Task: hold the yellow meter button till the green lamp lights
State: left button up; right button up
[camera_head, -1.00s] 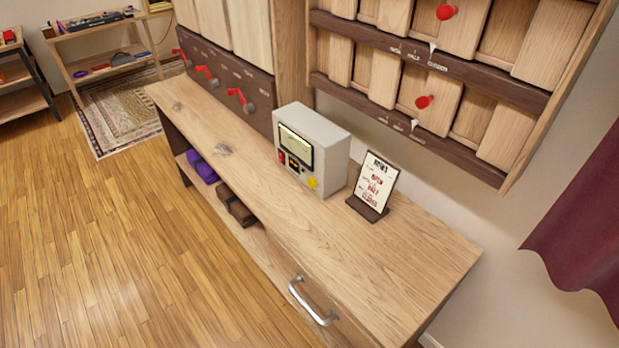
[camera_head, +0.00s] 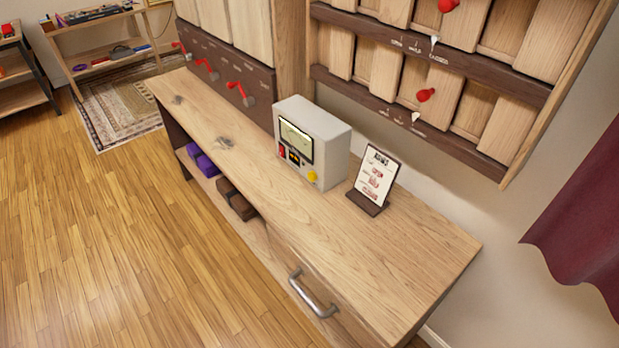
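A grey meter box (camera_head: 327,133) stands upright on the wooden bench. Its front has a pale dial window (camera_head: 296,139). The round yellow button (camera_head: 312,176) sits at the lower right of that front, and nothing touches it. A red part (camera_head: 282,151) and a small dark panel with an orange mark (camera_head: 294,156) are on the lower left of the front. I cannot make out a lit green lamp. Neither of my grippers shows in the head view.
A small sign (camera_head: 375,180) stands on the bench (camera_head: 400,255) right of the meter. Red levers (camera_head: 240,92) line the panel behind on the left. A drawer handle (camera_head: 312,294) juts from the bench front. Purple and brown items lie on the shelf below. The floor (camera_head: 120,240) in front is clear.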

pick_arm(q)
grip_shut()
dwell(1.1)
